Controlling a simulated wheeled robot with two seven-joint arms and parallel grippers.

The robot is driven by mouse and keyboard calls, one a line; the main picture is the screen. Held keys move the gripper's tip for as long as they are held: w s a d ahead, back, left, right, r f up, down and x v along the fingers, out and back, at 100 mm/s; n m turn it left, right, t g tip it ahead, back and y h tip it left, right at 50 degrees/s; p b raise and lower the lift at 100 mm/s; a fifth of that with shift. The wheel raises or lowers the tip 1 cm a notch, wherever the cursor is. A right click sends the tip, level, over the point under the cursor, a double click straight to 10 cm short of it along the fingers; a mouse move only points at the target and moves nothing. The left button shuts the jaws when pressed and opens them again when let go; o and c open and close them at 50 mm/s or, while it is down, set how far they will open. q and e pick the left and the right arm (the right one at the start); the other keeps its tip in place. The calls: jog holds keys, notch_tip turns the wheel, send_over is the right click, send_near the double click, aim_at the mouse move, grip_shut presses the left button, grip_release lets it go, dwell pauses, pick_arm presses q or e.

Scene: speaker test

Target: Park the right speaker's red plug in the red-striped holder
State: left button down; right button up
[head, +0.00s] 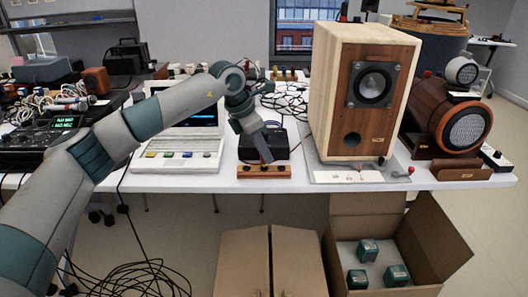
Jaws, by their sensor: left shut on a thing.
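My left gripper (264,154) reaches in from the left and points down over the front of the table. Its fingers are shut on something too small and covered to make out. Right below the fingertips is a low wooden block (248,173) with dark holes at the table's front edge. I cannot make out a red stripe on it, nor whether the fingers touch it. A pale wooden speaker (332,100) stands right of the gripper. A small red-tipped piece (411,170) shows at the front right of its base plate. My right gripper is not in view.
A black box (285,143) stands close behind the gripper, with loose cables behind it. A white laptop-like device (182,155) is to the left. A round brown speaker (428,110) is at the right. Cardboard boxes (450,255) are on the floor in front.

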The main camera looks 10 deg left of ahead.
pick_arm(q)
jog(key=shift+f+b, duration=0.5)
jog(key=shift+f, duration=0.4)
dwell(0.8)
jog(key=c, duration=1.6)
grip_release()
jog(key=shift+c, duration=0.2)
jog(key=shift+r, duration=0.15)
jog(key=shift+r+p, duration=2.2)
jog(key=shift+r, duration=1.5)
